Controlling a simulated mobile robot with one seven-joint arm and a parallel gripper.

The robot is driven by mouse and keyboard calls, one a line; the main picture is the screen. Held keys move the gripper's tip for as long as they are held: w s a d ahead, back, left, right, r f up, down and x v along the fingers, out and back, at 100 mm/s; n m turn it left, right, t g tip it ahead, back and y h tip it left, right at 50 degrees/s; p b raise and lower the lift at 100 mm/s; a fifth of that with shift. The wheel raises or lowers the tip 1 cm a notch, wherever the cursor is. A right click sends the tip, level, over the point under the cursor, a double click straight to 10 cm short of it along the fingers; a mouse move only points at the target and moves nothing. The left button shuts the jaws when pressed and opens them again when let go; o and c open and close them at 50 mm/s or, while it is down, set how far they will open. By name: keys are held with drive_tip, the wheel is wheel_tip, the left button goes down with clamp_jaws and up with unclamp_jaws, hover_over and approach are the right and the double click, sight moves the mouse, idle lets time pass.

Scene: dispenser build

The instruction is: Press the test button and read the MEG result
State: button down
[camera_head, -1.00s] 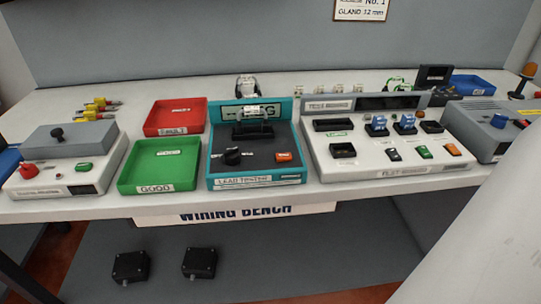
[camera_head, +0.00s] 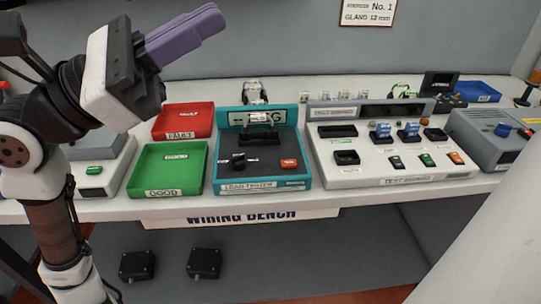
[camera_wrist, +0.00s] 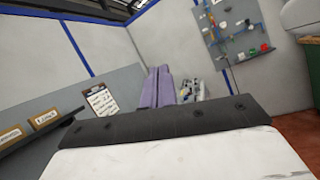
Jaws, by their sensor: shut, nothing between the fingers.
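The teal lead tester (camera_head: 263,185) stands on the bench, with a dark panel, a black knob (camera_head: 238,160) and an orange button (camera_head: 289,164). Its label reads "LEAD TESTER". Its back panel (camera_head: 285,116) shows letters ending in "G", partly covered by a small white thing (camera_head: 260,118) at the top; no result can be read clearly. My gripper (camera_head: 205,22) is raised at the upper left, well above and left of the tester. Its purple fingers are together and empty. In the wrist view the fingers (camera_wrist: 158,88) point toward the wall, away from the tester.
A green "GOOD" tray (camera_head: 148,192) and a red "FAULT" tray (camera_head: 182,138) stand left of the tester. A white test station (camera_head: 370,174) with several buttons and a grey unit (camera_head: 480,125) stand to its right. Two black boxes (camera_head: 137,264) lie below the bench.

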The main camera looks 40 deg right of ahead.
drive_tip(key=w+d+f+t+y, duration=0.2)
drive_tip(key=d+f+t+y, duration=0.1)
drive_tip(key=d+f, duration=0.3)
drive_tip(key=w+d+f+t+y, duration=0.2)
drive_tip(key=d+f+y, duration=0.15)
drive_tip(key=d, duration=0.55)
drive_tip(key=t+y+p, duration=0.1)
drive_tip(key=t+y, duration=0.3)
drive_tip(key=y, duration=0.1)
hover_over(285, 164)
wheel_tip(285, 164, down, 11)
drive_tip(key=shift+m, duration=0.4)
wheel_tip(285, 164, down, 7)
drive_tip(key=b, duration=0.3)
drive_tip(key=shift+f+b, duration=0.85)
drive_tip(key=shift+b, duration=0.25)
drive_tip(key=shift+f, duration=0.1)
drive_tip(key=shift+f+b, duration=0.35)
drive_tip(key=shift+b, duration=0.35)
